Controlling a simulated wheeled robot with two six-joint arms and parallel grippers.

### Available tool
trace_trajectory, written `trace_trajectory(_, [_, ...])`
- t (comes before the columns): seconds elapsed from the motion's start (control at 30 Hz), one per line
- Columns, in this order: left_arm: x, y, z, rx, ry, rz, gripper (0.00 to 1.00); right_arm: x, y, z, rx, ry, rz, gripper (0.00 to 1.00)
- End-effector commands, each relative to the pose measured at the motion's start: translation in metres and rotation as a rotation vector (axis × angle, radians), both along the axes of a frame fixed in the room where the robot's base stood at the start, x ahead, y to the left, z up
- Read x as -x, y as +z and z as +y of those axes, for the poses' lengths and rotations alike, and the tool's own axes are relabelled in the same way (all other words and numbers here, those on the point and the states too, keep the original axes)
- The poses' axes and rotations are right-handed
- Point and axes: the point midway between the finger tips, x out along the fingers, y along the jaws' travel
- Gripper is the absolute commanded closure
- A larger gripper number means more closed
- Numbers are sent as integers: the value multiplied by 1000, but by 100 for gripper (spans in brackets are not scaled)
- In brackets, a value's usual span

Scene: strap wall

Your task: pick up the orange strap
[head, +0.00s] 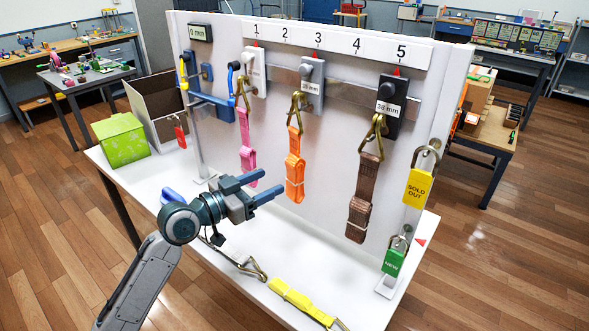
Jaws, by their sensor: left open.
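The orange strap (294,167) hangs folded on the white wall panel by a brass hook (297,108), below the grey holder marked 3 overhead. My right gripper is not in view.
A pink strap (247,152) hangs left of the orange one, a brown strap (362,205) right. A yellow strap (300,299) lies on the white table. A green box (121,136) stands at left. Yellow (418,188) and green (393,262) padlocks hang at the panel's right edge.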

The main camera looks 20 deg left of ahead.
Motion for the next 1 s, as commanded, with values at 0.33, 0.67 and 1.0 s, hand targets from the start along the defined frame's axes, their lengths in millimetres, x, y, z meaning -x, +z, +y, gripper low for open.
trace_trajectory(0.33, [-32,10,-21,13,-4,-14,43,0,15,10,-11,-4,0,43])
trace_trajectory(0.67, [-51,10,-34,8,-5,-12,43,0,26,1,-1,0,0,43])
trace_trajectory(1.0, [-85,12,-58,11,-5,-11,43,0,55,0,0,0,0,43])
